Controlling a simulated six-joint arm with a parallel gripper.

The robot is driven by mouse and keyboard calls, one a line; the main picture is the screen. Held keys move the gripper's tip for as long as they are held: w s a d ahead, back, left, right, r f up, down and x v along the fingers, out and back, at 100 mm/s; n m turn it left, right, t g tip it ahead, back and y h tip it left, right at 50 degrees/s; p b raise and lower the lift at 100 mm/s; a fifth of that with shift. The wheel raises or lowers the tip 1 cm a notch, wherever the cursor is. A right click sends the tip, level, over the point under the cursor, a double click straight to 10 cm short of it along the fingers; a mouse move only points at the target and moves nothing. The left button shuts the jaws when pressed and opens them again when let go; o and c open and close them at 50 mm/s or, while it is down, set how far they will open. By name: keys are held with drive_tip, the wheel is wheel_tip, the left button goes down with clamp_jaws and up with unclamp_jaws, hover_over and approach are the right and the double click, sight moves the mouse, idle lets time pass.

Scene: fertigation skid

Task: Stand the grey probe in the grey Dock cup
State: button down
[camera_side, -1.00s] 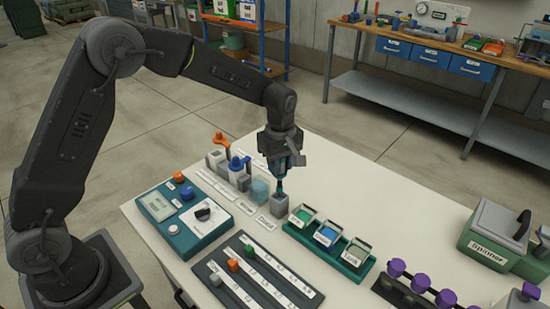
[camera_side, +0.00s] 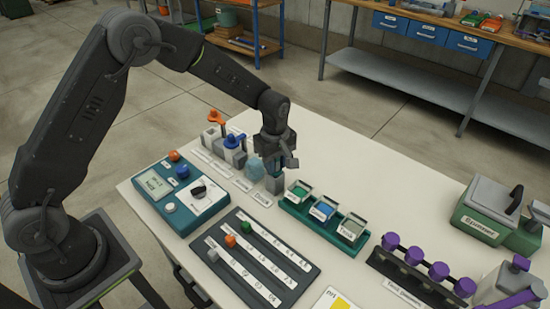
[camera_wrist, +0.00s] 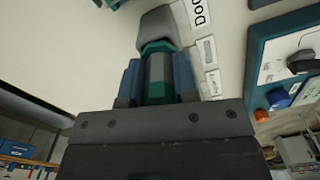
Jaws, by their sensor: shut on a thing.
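My gripper (camera_side: 277,166) points straight down over the grey Dock cup (camera_side: 275,185), with almost no gap between them. In the wrist view, its two blue fingers (camera_wrist: 157,85) are shut on the probe (camera_wrist: 157,68), which shows a grey band and green parts. The probe is upright, and its lower end runs into the grey Dock cup (camera_wrist: 158,24). How deep it sits is hidden by the cup wall. The Dock label (camera_wrist: 198,14) lies beside the cup, partly cut off.
Left of the cup stand a pale blue translucent object (camera_side: 255,167), a blue-topped piece (camera_side: 235,141) and an orange-topped piece (camera_side: 216,117). A green tray of labelled bins (camera_side: 286,207) stands close on the right. A teal control box (camera_side: 172,214) and a dark slotted board (camera_side: 222,272) lie nearer.

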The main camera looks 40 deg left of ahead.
drive_tip(key=c, duration=0.8)
unclamp_jaws()
drive_tip(key=shift+r, duration=0.1)
drive_tip(key=shift+r, duration=3.45)
